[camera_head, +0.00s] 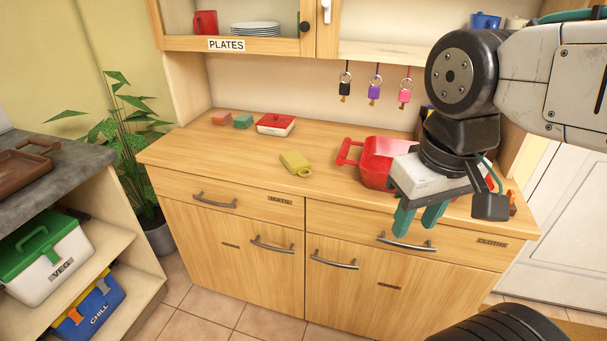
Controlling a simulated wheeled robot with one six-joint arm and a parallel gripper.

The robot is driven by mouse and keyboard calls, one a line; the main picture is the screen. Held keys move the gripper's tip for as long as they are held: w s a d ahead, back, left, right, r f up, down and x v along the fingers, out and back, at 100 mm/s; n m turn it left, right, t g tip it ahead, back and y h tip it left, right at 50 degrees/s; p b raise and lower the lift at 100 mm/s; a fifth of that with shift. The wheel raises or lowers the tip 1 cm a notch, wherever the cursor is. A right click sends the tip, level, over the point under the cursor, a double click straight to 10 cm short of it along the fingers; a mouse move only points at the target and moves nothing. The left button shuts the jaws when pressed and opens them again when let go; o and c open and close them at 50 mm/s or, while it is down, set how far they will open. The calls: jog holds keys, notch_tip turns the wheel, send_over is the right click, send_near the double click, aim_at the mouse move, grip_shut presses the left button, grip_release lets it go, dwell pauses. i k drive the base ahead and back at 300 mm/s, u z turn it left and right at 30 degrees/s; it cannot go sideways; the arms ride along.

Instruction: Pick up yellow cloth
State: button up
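A small yellow item (294,161) lies on the wooden counter, left of the red tub. It has a round loop at its near end, and I cannot tell whether it is cloth. No other yellow cloth shows. My gripper (416,231) hangs at the right, in front of the counter's drawers in the picture. Its two teal fingers point down, apart, with nothing between them. The drawer labelled like "CLOTHS" (464,238) at the right is shut, so its inside is hidden.
A red tub (377,160) stands behind my gripper, partly covered by it. Keys (374,91) hang above. The counter's front left is clear.

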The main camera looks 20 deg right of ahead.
aim_at(295, 162)
jog(key=k, duration=0.85)
jog(key=u, duration=0.9)
jog(key=i, duration=1.3)
jog(key=z, duration=0.75)
jog(key=i, duration=0.7)
jog(key=z, duration=0.75)
